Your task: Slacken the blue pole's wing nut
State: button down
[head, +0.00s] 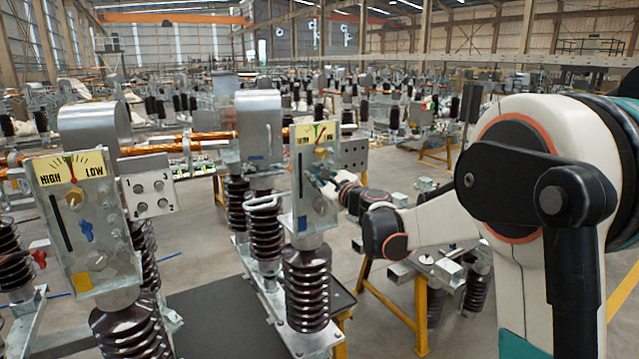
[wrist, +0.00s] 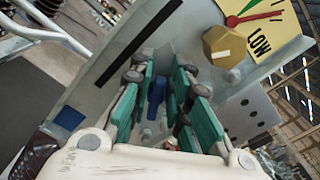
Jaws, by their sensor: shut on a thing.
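The pole with the blue square (head: 302,223) stands mid-picture in the head view, its grey plate (head: 305,180) facing me. The square also shows in the wrist view (wrist: 68,118). My gripper (head: 326,184) is at this plate. In the wrist view, its green-padded fingers (wrist: 164,88) are around the blue wing nut (wrist: 182,86) and shut on it. The fingers partly hide the nut, and its exact angle is hard to tell. Above it are a brass hex nut (wrist: 226,46) and a yellow gauge (wrist: 262,28) with a red needle and a green mark.
A similar pole with a yellow square (head: 83,281) and its own blue wing nut (head: 87,231) stands at left. A yellow trestle (head: 421,310) with parts stands at right, below my arm.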

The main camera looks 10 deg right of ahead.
aim_at(319, 201)
jog(key=n+b, duration=0.1)
jog(key=n, duration=0.1)
jog(key=n+b, duration=0.1)
jog(key=n, duration=0.1)
jog(key=f+n+b, duration=0.1)
jog(key=n, duration=0.1)
jog(key=shift+s+a+n+b, duration=0.15)
jog(key=shift+a+n+b, duration=0.15)
jog(key=shift+a+b, duration=0.1)
jog(key=n+b, duration=0.1)
jog(key=n, duration=0.1)
jog(key=f+n+b, duration=0.1)
jog(key=n, duration=0.4)
jog(key=n+b, duration=0.1)
jog(key=n, duration=0.1)
jog(key=f+n+b, duration=0.1)
jog(key=n, duration=0.1)
jog(key=shift+d+n, duration=0.1)
jog(key=shift+n, duration=0.3)
jog(key=n, duration=0.2)
jog(key=n+b, duration=0.1)
jog(key=n, duration=0.2)
jog(key=shift+d+f+n+b, duration=0.25)
jog(key=shift+d+n+b, duration=0.05)
jog(key=shift+n, duration=0.1)
jog(key=c, duration=1.5)
grip_release()
jog(key=shift+d, duration=0.1)
